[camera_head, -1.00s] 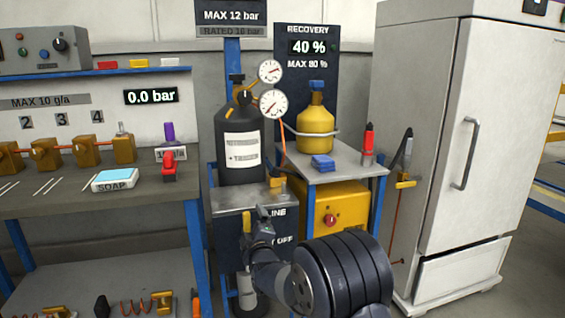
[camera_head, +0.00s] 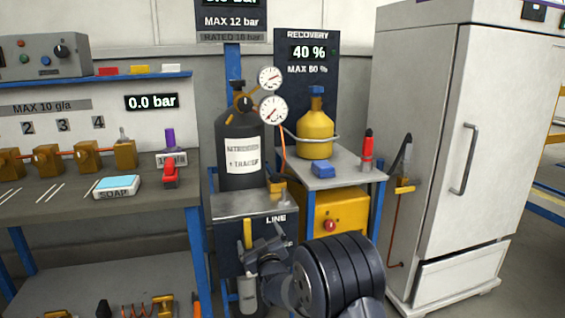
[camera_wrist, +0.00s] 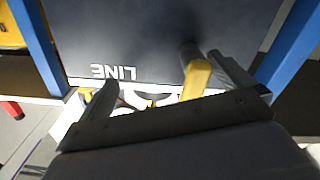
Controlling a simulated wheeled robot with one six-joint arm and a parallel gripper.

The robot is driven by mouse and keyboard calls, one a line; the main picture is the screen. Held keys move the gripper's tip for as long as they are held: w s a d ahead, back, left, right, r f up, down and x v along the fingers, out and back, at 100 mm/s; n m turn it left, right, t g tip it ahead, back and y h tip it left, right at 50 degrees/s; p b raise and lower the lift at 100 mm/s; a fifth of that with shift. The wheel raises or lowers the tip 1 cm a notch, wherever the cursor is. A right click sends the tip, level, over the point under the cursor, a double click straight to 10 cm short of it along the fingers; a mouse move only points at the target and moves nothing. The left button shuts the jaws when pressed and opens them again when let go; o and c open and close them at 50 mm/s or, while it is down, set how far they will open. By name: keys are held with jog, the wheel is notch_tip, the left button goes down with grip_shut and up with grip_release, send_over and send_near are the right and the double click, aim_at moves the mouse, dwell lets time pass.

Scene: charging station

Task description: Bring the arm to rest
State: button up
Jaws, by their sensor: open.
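My gripper (camera_head: 264,247) is open in front of the dark panel (camera_head: 232,254) under the cylinder stand, beside a yellow handle (camera_head: 248,233). In the wrist view, the spread jaws (camera_wrist: 165,88) show with the yellow handle (camera_wrist: 195,80) close to the right jaw. I cannot tell whether the handle touches that jaw. Nothing is held between the jaws. My dark arm comes in from the bottom right of the head view.
A black cylinder (camera_head: 238,188) with gauges stands above the gripper. The yellow cylinder (camera_head: 316,132) and blue item (camera_head: 323,170) sit on a side stand. The workbench (camera_head: 80,205) is left; a white cabinet (camera_head: 480,150) is right, with floor between.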

jog(key=shift+d+f+m+p, duration=0.1)
jog(key=shift+f+m+p, duration=0.2)
jog(key=shift+m+p, duration=0.45)
jog(key=shift+d+f+m+p, duration=0.1)
jog(key=shift+f+m+p, duration=0.25)
jog(key=shift+m, duration=0.7)
